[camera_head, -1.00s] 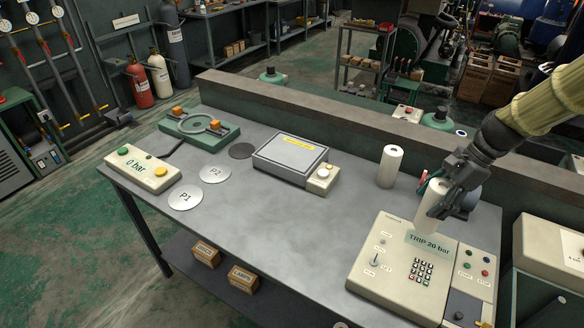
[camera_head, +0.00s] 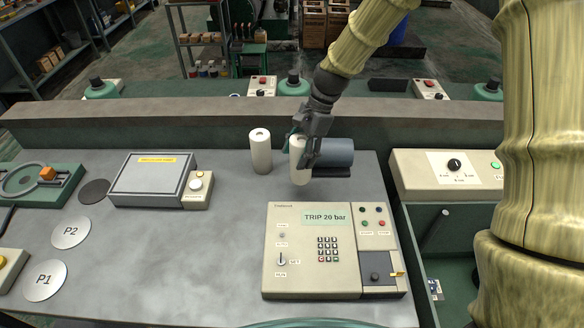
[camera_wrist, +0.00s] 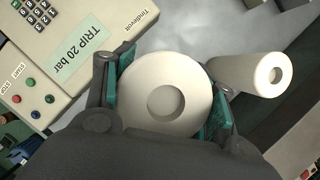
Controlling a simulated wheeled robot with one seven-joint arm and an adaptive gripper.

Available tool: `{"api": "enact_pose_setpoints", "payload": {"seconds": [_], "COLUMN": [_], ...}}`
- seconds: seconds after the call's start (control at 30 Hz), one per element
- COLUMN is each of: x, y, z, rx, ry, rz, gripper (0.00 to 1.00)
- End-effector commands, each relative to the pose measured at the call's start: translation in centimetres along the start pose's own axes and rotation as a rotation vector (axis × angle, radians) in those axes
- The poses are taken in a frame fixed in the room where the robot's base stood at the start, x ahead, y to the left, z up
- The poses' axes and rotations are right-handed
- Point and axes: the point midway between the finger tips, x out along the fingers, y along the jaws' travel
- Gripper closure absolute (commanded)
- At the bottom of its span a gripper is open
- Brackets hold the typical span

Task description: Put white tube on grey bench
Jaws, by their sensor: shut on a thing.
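My gripper (camera_head: 305,150) is shut on a white tube (camera_head: 298,170), which is upright over the grey bench (camera_head: 190,245), behind the cream control box. In the wrist view, the held white tube (camera_wrist: 180,97) sits between the two teal-padded fingers of my gripper (camera_wrist: 168,95), its round top with a hollow facing the camera. I cannot tell whether its base touches the bench. A second white tube (camera_head: 261,152) stands upright on the bench to the left of the held one; it also shows in the wrist view (camera_wrist: 240,74).
The cream control box (camera_head: 330,250) reads "TRIP 20 bar". A blue-grey cylinder (camera_head: 336,152) lies right behind my gripper. A grey flat-topped unit (camera_head: 150,178) and discs P1 (camera_head: 45,280) and P2 (camera_head: 71,232) are at left. The bench's middle front is clear. A low wall (camera_head: 200,117) runs along the back.

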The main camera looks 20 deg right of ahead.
Motion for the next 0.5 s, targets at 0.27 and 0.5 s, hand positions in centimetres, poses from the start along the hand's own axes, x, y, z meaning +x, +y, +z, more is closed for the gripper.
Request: {"api": "enact_pose_setpoints", "payload": {"seconds": [0.27,0.5], "x": [2.0,3.2], "y": [-0.1,-0.1], "z": [-0.8,-1.2], "rx": [-0.002,-0.002], "ry": [0.001,0.0], "rz": [-0.001,0.001], "gripper": [0.73,0.73]}}
